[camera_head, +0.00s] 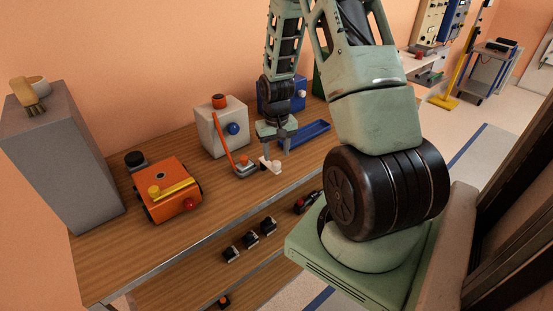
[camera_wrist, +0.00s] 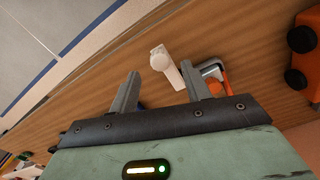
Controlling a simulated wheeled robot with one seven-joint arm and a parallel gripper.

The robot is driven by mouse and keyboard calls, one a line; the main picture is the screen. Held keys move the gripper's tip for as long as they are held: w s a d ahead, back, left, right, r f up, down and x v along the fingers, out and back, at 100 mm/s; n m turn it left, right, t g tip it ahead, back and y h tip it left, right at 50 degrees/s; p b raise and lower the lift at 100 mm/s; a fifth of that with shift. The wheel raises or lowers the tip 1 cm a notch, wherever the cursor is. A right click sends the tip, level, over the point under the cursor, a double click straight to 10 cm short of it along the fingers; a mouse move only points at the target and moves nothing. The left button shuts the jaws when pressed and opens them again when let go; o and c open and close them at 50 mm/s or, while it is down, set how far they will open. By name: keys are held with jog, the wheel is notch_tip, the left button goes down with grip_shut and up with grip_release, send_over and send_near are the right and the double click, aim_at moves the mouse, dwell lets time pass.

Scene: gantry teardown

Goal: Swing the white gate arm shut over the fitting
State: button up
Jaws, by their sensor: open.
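The white gate arm (camera_head: 269,163) is a small pale lever with a round end, low over the wooden bench in front of the white box. It also shows in the wrist view (camera_wrist: 166,67), where it slants past the right fingertip toward the fitting. The fitting (camera_head: 244,168) is grey and orange, left of the gate arm; in the wrist view, the fitting (camera_wrist: 211,72) is partly hidden behind the right finger. My gripper (camera_head: 276,150) is open above and beside the gate arm.
A white box (camera_head: 219,137) with an orange bar and blue knob stands behind the fitting. A blue tray (camera_head: 308,134) lies to the right. An orange device (camera_head: 168,202) and grey pillar (camera_head: 60,150) stand left. The front bench strip is clear.

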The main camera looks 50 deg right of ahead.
aim_at(276, 163)
jog(key=shift+f+p, duration=0.3)
jog(key=shift+f, duration=1.85)
grip_shut()
